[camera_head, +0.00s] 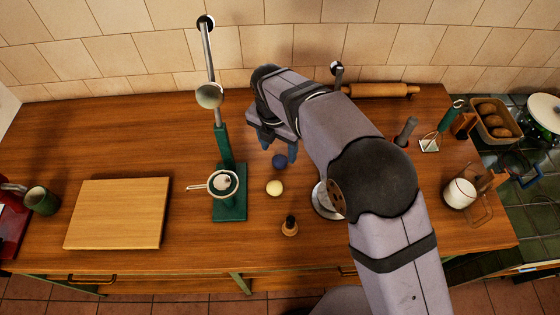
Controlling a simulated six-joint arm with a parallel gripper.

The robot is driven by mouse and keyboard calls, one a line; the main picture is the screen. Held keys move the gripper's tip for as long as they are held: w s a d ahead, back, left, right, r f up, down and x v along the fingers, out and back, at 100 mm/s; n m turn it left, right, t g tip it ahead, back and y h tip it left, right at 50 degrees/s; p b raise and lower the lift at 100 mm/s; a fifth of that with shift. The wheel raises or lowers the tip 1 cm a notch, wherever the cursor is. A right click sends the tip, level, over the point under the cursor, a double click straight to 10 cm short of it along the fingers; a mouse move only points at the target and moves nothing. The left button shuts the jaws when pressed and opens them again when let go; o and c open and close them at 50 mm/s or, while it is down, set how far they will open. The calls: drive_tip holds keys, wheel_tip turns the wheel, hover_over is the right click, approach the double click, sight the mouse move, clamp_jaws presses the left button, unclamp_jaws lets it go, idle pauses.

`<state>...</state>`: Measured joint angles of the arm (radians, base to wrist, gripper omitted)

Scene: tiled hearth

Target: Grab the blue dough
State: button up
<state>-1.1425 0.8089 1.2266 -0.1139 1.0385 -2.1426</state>
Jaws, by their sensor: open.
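The blue dough (279,161) is a small dark blue ball on the wooden counter, just behind a pale yellow ball (274,188). The fingers are open and empty.
A green press stand (231,208) with a white cup is left of the balls. A metal bowl (322,203) is partly hidden by my arm. A cutting board (118,214) lies left, and a rolling pin (380,90) lies at the back.

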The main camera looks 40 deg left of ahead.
sight(281, 163)
drive_tip(key=shift+w+a+f+p, duration=0.15)
drive_tip(key=shift+f+p, duration=0.55)
drive_tip(key=shift+f, duration=0.7)
drive_tip(key=shift+w+d+f+p, duration=0.15)
drive_tip(key=shift+f+p, duration=0.55)
drive_tip(key=shift+f, duration=0.7)
drive_tip(key=shift+a, duration=0.1)
drive_tip(key=c, duration=1.1)
